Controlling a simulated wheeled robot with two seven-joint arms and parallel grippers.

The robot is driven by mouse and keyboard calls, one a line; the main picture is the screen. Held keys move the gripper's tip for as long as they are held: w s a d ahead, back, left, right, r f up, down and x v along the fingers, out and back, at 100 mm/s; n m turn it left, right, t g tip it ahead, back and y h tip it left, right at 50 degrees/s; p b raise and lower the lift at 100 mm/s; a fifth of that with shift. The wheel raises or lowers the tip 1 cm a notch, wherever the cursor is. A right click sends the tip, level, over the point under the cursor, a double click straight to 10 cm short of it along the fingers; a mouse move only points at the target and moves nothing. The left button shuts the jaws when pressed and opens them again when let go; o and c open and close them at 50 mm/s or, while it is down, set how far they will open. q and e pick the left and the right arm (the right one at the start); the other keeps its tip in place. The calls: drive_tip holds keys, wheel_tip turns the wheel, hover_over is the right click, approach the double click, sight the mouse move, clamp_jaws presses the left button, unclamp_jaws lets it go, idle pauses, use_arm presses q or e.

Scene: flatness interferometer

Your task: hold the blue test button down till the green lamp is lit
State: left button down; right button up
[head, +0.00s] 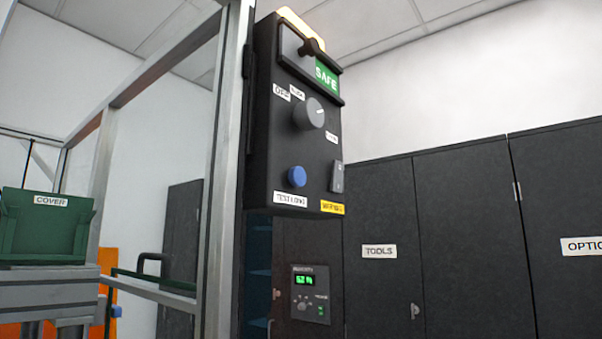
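The blue test button (297,177) sits low on the front of a dark control box (266,150), above a white label that seems to read TEST (LONG). The box is fixed to a metal frame post. A green SAFE sign (326,76) shows near the top of the box. A pale orange lit piece (302,28) shows on top of the box. I cannot make out a lit green lamp on the box. Nothing touches the button. Neither of my grippers is in view.
The box also has a grey rotary knob (309,114), a rocker switch (337,177) and a black latch knob (311,47). A small panel with a green display (305,280) is below. Dark cabinets (460,230) stand right. A green COVER bin (45,226) is left.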

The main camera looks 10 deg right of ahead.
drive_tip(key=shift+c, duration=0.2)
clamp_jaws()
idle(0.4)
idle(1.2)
